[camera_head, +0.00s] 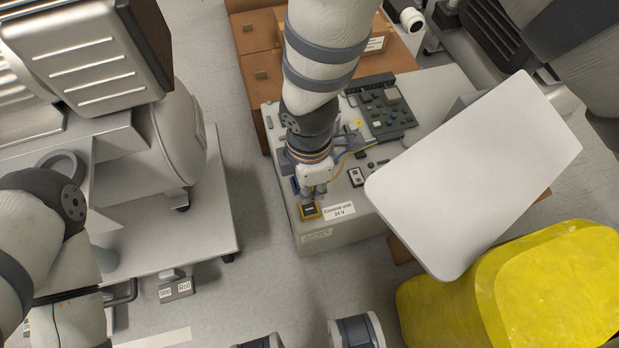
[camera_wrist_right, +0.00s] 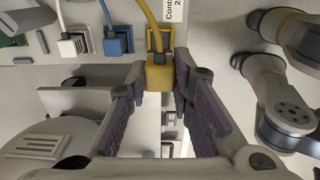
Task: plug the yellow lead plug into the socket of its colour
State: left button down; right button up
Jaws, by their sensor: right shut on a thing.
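The yellow plug (camera_wrist_right: 158,78) is held between the fingers of my right gripper (camera_wrist_right: 159,82), which is shut on it. Its yellow lead runs up from it in the wrist view. The yellow-framed socket (camera_wrist_right: 152,40) lies just beyond the plug, partly covered by the lead. In the head view the yellow socket (camera_head: 309,211) is at the front corner of the control unit (camera_head: 345,232), right below my right gripper (camera_head: 311,192). The plug is hidden there by the gripper. I cannot tell whether plug and socket touch. My left gripper is not in view.
A blue plug (camera_wrist_right: 117,42) and a white plug (camera_wrist_right: 72,46) sit beside the yellow socket. A circuit board (camera_head: 382,110) lies on the unit. A compressor cart (camera_head: 170,225) stands left.

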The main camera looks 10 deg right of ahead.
jog(key=shift+f+b, duration=1.55)
jog(key=shift+f, duration=1.75)
jog(key=shift+f+p, duration=0.15)
jog(key=shift+p, duration=0.15)
jog(key=shift+f, duration=0.2)
jog(key=shift+f, duration=0.25)
jog(key=shift+f+b, duration=0.45)
jog(key=shift+b, duration=0.05)
jog(key=o, duration=1.4)
jog(key=shift+c, duration=0.2)
